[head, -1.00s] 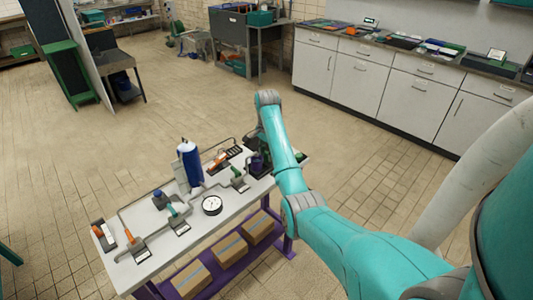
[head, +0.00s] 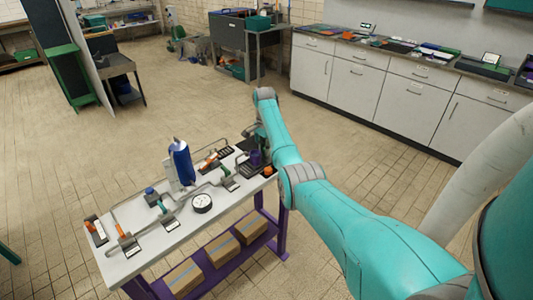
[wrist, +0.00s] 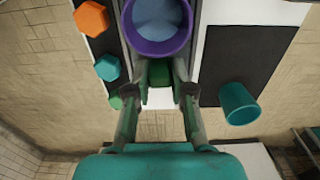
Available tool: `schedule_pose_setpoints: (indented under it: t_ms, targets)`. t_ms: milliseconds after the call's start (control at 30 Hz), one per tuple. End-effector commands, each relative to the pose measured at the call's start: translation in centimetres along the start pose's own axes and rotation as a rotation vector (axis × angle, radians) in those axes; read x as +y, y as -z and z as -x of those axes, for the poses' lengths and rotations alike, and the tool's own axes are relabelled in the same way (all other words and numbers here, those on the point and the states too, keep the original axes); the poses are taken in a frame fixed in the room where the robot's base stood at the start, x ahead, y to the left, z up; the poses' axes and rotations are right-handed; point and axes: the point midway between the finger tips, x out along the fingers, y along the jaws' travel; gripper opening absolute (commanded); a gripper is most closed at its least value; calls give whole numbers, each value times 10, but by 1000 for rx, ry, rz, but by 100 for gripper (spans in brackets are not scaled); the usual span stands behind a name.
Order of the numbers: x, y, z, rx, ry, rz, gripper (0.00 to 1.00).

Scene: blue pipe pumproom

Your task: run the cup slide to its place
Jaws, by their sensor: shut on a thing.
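In the wrist view a round purple cup (wrist: 157,47) with a blue-grey inside is at the top centre. A green tab (wrist: 160,73) stands just below it, on the near side. My gripper (wrist: 160,88) is shut on this green tab, one finger on each side, with the cup beyond the fingertips. The purple cup also shows in the head view (head: 255,158), at the right end of the white bench, partly beside my arm. My fingers are hidden behind my arm in the head view. Whether the tab and cup are one piece I cannot tell.
A teal cup (wrist: 238,103) lies at the edge of a black panel to the right. Orange (wrist: 91,18), teal (wrist: 107,67) and green hexagonal knobs line the left strip. On the bench (head: 150,250) stand a blue bottle (head: 182,162), a gauge (head: 202,203) and pipes.

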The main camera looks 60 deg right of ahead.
Motion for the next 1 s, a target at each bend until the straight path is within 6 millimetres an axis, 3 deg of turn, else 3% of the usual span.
schedule_pose_setpoints:
  t_ms: [133,400,800,833,900,933,1000]
  targets:
    - [-9,12,1,-2,6,4,0]
    - [-8,37,1,-1,8,4,0]
    - [-7,42,1,2,9,3,0]
    - [-7,43,1,3,9,3,25]
    - [-7,43,1,3,9,2,42]
    - [-7,43,1,3,8,2,48]
    - [-6,43,1,2,7,2,48]
